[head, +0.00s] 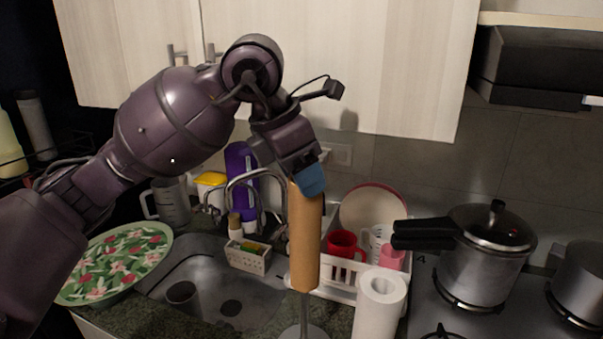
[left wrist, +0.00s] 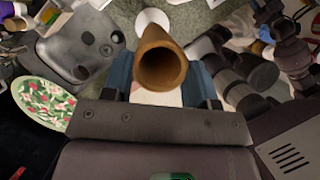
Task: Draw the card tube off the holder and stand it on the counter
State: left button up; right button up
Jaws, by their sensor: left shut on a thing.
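The brown card tube (head: 305,238) is upright in the head view, with its lower end above the round base of the holder (head: 303,332). A thin stretch of the holder's rod shows between the tube and the base. I cannot tell how far the rod reaches inside the tube. My left gripper (head: 309,181) is shut on the tube near its top, coming from above. In the left wrist view the tube's open upper end (left wrist: 162,68) sits between the blue fingers, and the pale holder base (left wrist: 152,20) shows beyond it.
A white paper roll (head: 379,305) stands close right of the holder. A dish rack (head: 340,290) with a red mug (head: 345,245) is behind. The sink (head: 215,285) and a floral plate (head: 118,262) lie left. A pressure cooker (head: 485,255) is on the stove at right.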

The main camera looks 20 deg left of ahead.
pick_arm(q)
jog(key=shift+r+p, duration=0.7)
jog(key=shift+r, duration=0.85)
pick_arm(e)
jog(key=shift+s+r, duration=0.3)
pick_arm(q)
jog(key=shift+r+p, duration=0.3)
jog(key=shift+r, duration=1.25)
pick_arm(e)
jog(key=shift+s+r, duration=0.1)
jog(key=shift+s, duration=0.05)
pick_arm(q)
jog(key=shift+r, duration=1.95)
jog(key=shift+a+f, duration=0.1)
